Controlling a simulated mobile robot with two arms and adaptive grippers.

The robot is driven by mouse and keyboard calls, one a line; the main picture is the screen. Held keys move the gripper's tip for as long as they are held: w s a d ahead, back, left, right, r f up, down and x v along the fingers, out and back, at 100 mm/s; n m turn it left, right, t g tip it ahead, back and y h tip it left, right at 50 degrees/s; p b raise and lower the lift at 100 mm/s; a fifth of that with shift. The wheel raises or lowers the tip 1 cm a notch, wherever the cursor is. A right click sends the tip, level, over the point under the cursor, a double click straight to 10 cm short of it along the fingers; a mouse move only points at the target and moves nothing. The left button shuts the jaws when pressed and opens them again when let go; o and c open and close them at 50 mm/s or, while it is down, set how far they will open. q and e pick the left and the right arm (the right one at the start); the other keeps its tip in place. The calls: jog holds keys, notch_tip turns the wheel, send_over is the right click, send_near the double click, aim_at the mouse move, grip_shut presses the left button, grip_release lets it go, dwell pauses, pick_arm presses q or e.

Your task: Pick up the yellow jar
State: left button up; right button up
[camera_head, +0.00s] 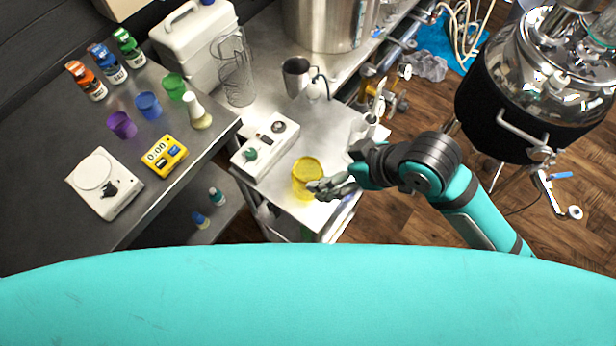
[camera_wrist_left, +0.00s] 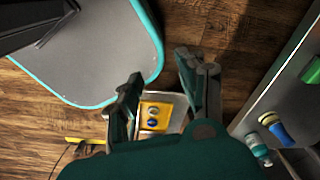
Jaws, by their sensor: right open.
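The yellow jar (camera_head: 305,172) stands upright on the steel cart in the middle of the head view. My right gripper (camera_head: 318,189) comes in from the right and is open. Its fingers are at the jar's lower right side and overlap it in the picture. I cannot tell whether they touch it. My left gripper (camera_wrist_left: 158,66) shows only in the left wrist view. Its fingers are apart with nothing between the tips. The left arm is not in the head view.
A white hotplate-like device (camera_head: 265,145) sits left of the jar on the cart. A metal pitcher (camera_head: 297,77) and large steel pot (camera_head: 328,22) stand behind. The left bench holds a yellow timer (camera_head: 164,156), a white scale (camera_head: 104,184) and coloured cups. A black-jacketed vessel (camera_head: 520,110) stands right.

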jog(key=n, duration=0.1)
jog(key=n+g+p, duration=0.2)
jog(key=p, duration=0.1)
send_near(307, 178)
jog(key=s+a+r, duration=0.1)
jog(key=a+r, duration=0.1)
jog(key=a, duration=0.1)
jog(key=f, duration=0.1)
jog(key=a+f, duration=0.1)
jog(key=f, duration=0.1)
jog(key=shift+a+f+h+p, duration=0.25)
jog(key=shift+a+h+p, duration=0.05)
jog(key=shift+w+a+f, duration=0.1)
jog(key=shift+a+f, duration=0.05)
jog(key=shift+f, duration=0.2)
pick_arm(q)
jog(key=r, duration=0.2)
jog(key=a+r, duration=0.1)
jog(key=shift+w+r, duration=0.35)
pick_arm(e)
jog(key=shift+c, duration=0.2)
pick_arm(q)
jog(key=shift+a, duration=0.1)
pick_arm(e)
jog(key=c, duration=1.4)
